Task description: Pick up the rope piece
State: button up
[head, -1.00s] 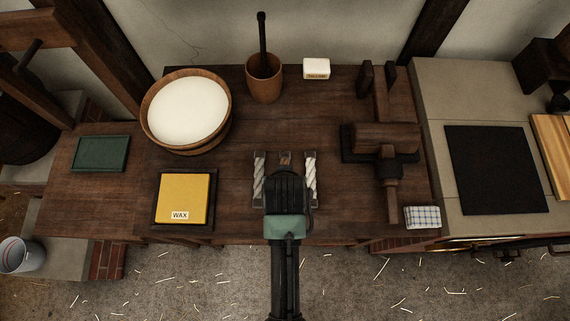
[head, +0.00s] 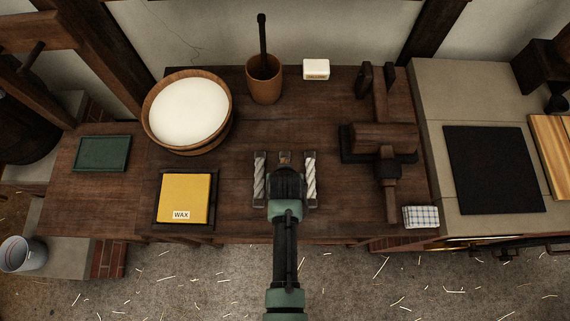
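Two white twisted rope pieces lie in a dark rack on the wooden bench, one on the left (head: 260,178) and one on the right (head: 310,178). Between them a brownish end (head: 285,157) shows just beyond my gripper; most of that middle slot is hidden. My gripper (head: 286,178) is over the middle of the rack, pointing down, seen from behind and above. Its fingers are hidden by its own body, so I cannot see whether it is open, shut, or touching anything.
A yellow wax block (head: 183,198) in a dark tray and a tub of white stuff (head: 189,109) stand left. A brown pot with a stick (head: 264,84) and a white block (head: 316,69) are behind. A wooden clamp-like tool (head: 382,138) and checked cloth (head: 421,216) are right.

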jog(key=shift+f, duration=0.1)
grip_shut()
dwell(0.3)
notch_tip(320, 180, up, 10)
jog(key=shift+b, duration=0.4)
dwell(0.4)
jog(key=c, duration=0.8)
grip_release()
grip_shut()
